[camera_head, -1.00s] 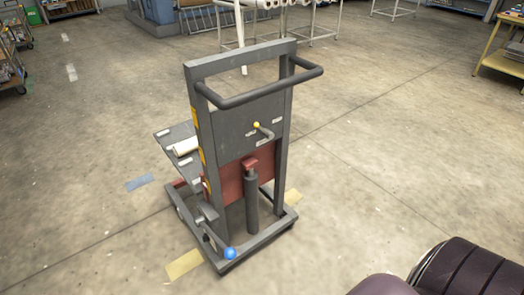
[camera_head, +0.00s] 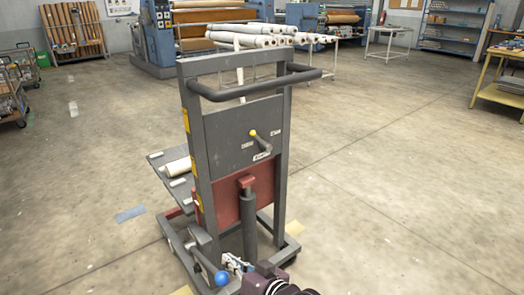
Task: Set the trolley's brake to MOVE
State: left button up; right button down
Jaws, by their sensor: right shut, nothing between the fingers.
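The grey trolley (camera_head: 235,131) stands in the middle of the view, with a push handle at its top. On its back panel is a crank-like lever with a yellow knob (camera_head: 253,133), with small pale labels around it, too small to read. Low on the left side of the base is a grey lever with a blue ball (camera_head: 221,278) at its end. My right gripper (camera_head: 232,263) is low by the base, just right of and above the blue ball. It is shut with nothing in it. Whether it touches the lever I cannot tell. My left gripper is out of view.
A white roll (camera_head: 178,166) lies on the trolley's platform at the left. A rack of white rolls (camera_head: 245,36) and blue machines stand behind. A yellow table (camera_head: 500,83) is at the right. The floor right of the trolley is open.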

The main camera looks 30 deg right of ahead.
aim_at(258, 138)
jog(key=w+d+r+m+t+h, duration=0.1)
jog(key=w+d+r+m+t, duration=0.25)
jog(key=w+r, duration=0.2)
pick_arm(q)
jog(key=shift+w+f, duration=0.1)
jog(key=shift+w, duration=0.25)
pick_arm(e)
jog(key=d+r+m+t+h, duration=0.3)
jog(key=d+r+m+h, duration=0.5)
jog(key=d, duration=0.4)
jog(key=shift+w+d+r+m+h, duration=0.35)
jog(key=shift+w+m+h, duration=0.15)
jog(key=shift+h, duration=0.3)
jog(key=b+x, duration=0.1)
jog(key=x, duration=1.3)
jog(key=shift+a, duration=0.1)
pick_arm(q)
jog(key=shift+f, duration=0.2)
pick_arm(e)
jog(key=shift+r, duration=0.1)
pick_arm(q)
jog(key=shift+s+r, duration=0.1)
pick_arm(e)
jog(key=shift+r+m, duration=0.15)
jog(key=shift+m, duration=0.1)
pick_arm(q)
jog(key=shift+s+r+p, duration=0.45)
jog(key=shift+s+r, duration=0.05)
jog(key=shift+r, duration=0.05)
